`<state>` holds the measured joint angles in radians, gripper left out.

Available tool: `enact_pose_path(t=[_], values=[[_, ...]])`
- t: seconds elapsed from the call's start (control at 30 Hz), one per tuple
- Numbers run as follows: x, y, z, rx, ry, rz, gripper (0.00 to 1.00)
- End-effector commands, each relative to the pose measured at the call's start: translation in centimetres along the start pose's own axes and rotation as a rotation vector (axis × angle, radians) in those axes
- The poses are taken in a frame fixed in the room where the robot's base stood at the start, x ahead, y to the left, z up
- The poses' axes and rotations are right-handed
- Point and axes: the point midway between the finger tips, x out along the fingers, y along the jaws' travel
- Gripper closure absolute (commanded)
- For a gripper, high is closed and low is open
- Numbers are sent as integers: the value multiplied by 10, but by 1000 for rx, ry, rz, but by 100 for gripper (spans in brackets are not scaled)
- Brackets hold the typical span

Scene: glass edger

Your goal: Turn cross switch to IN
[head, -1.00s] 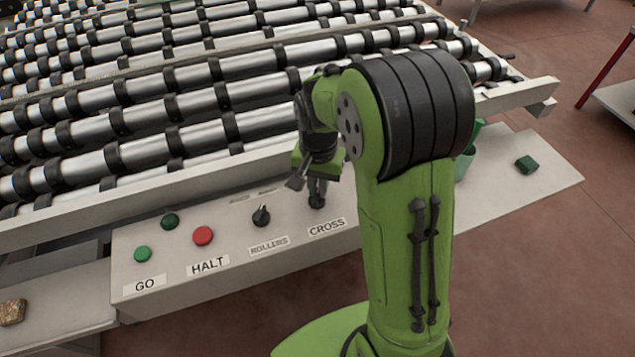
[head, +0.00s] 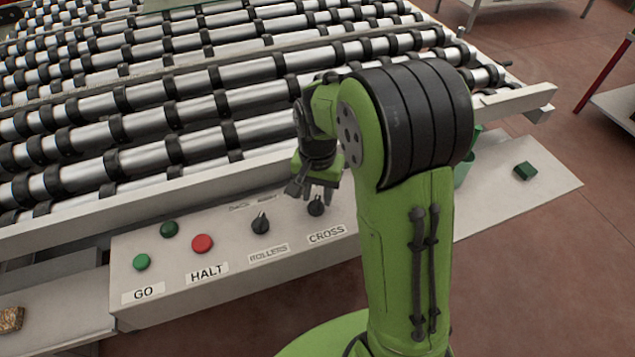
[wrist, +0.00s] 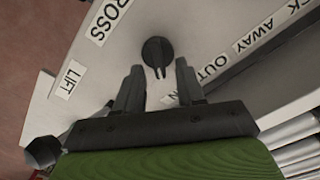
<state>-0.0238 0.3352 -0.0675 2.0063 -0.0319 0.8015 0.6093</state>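The cross switch (head: 316,208) is a round black knob above the CROSS label (head: 327,234) on the light panel. In the wrist view the knob (wrist: 157,50) shows whole, with its pointer aimed down the picture, toward a partly hidden label ending in N (wrist: 171,98). The OUT label (wrist: 207,72) lies to the right of the pointer. My gripper (head: 320,192) is just above the knob. In the wrist view my gripper (wrist: 160,72) is open, its two fingers apart with nothing between them, and clear of the knob.
The rollers knob (head: 261,223), red HALT button (head: 202,243) and green GO button (head: 141,262) sit left on the same panel. The roller bed (head: 200,140) rises behind. A LIFT label (wrist: 70,79) shows in the wrist view.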

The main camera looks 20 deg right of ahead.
Motion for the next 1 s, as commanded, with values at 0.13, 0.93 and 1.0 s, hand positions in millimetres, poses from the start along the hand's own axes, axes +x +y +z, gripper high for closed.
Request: enact_pose_path(t=[0.13, 0.93, 1.0], values=[[-30, -1, -1, 0, 6, -4, 62], [-156, 0, 0, 0, 1, -1, 62], [-156, 0, 0, 0, 1, -1, 62]])
